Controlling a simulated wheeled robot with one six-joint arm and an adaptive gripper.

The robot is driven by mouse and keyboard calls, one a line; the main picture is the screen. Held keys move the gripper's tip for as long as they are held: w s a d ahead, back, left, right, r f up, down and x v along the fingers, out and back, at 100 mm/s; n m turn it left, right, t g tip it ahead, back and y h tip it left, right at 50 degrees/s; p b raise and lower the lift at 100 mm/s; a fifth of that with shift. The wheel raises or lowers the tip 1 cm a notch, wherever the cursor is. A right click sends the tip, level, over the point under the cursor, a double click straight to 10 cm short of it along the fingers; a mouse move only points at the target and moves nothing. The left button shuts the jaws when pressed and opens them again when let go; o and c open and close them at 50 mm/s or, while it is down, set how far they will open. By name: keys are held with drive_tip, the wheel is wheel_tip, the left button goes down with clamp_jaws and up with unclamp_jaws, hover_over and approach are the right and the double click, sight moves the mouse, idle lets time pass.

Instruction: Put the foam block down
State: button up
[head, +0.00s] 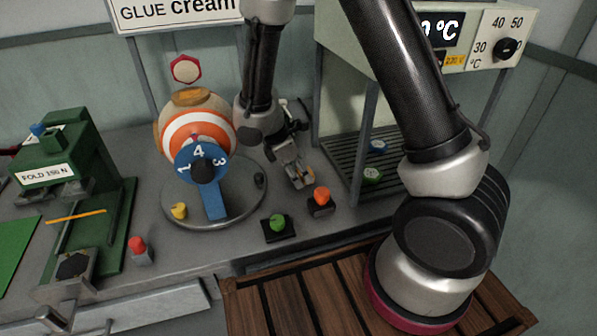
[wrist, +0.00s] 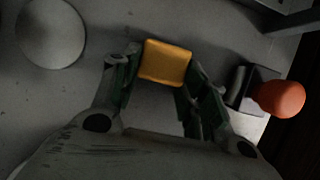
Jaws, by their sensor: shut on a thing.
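The foam block (wrist: 166,62) is a small yellow-orange block with rounded corners. In the wrist view it sits between the two fingertips of my gripper (wrist: 163,72), which is shut on it. In the head view my gripper (head: 299,178) points down over the grey bench, right of the round turntable and just above-left of the orange knob. Only a small tan part between the fingers shows there. I cannot tell whether the block touches the bench or hangs a little above it.
An orange knob (head: 321,195) on a black base stands close by; it also shows in the wrist view (wrist: 280,98). A green knob (head: 278,223) is in front. The turntable (head: 235,205) with a numbered blue dial is left. A rack (head: 345,160) under the oven is right.

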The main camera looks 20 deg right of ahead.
drive_tip(key=o, duration=0.9)
drive_tip(key=v, duration=1.2)
drive_tip(key=shift+r, duration=0.15)
